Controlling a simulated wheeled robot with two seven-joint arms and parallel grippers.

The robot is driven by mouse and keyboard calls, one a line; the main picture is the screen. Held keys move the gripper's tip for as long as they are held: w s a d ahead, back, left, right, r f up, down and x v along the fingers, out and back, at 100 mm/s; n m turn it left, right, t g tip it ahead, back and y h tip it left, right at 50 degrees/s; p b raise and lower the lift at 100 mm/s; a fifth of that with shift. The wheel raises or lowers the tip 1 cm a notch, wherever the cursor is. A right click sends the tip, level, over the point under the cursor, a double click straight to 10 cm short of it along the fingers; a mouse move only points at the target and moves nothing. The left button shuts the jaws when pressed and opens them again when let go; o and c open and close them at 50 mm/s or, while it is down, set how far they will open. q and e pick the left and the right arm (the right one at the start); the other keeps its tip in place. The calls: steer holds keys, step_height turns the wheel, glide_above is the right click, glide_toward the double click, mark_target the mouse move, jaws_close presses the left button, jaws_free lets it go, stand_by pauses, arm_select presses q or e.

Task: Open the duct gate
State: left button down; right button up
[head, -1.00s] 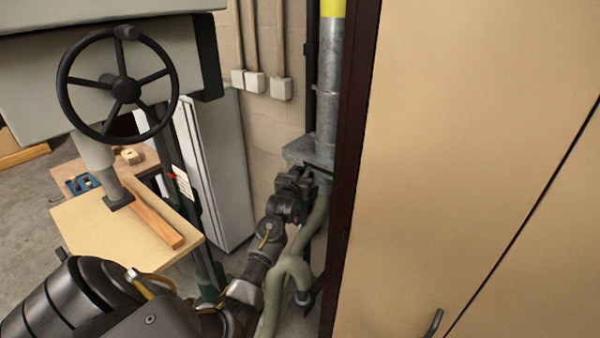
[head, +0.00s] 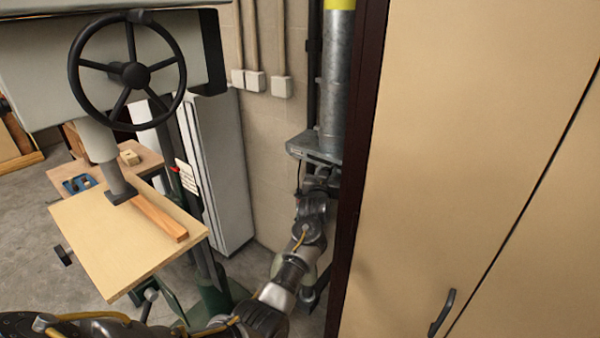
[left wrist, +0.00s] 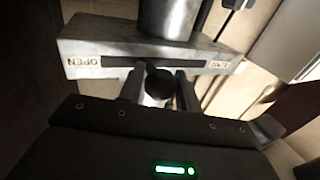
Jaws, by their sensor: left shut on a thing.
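The duct gate (head: 314,147) is a grey metal box on the round galvanised duct (head: 335,90), beside the dark cabinet edge. My left gripper (head: 321,178) is just below it, at the end of the arm reaching up along the wall. In the left wrist view the gate's face (left wrist: 95,50) shows a dark slot with an upside-down OPEN label at its left end and another label, hard to read, at its right end. A dark round knob (left wrist: 158,82) sits near the slot's middle, with my left gripper (left wrist: 160,88) shut on it. My right gripper is not in view.
A tall tan cabinet (head: 450,130) with a dark edge stands close on the right of the arm. A machine with a black handwheel (head: 128,75) and a wooden table (head: 125,240) is on the left. A white panel (head: 215,170) leans by the wall.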

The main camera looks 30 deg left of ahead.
arm_select(q)
steer(key=shift+s+d+f, duration=0.1)
steer(key=shift+d, duration=0.75)
steer(key=c, duration=1.3)
jaws_free()
steer(key=shift+c, duration=0.2)
steer(key=o, duration=0.3)
steer(key=shift+o, duration=0.2)
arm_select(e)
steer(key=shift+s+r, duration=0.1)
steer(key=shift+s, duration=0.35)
arm_select(q)
steer(key=b+v, duration=0.2)
steer(key=v, duration=0.5)
steer(key=shift+s, duration=0.2)
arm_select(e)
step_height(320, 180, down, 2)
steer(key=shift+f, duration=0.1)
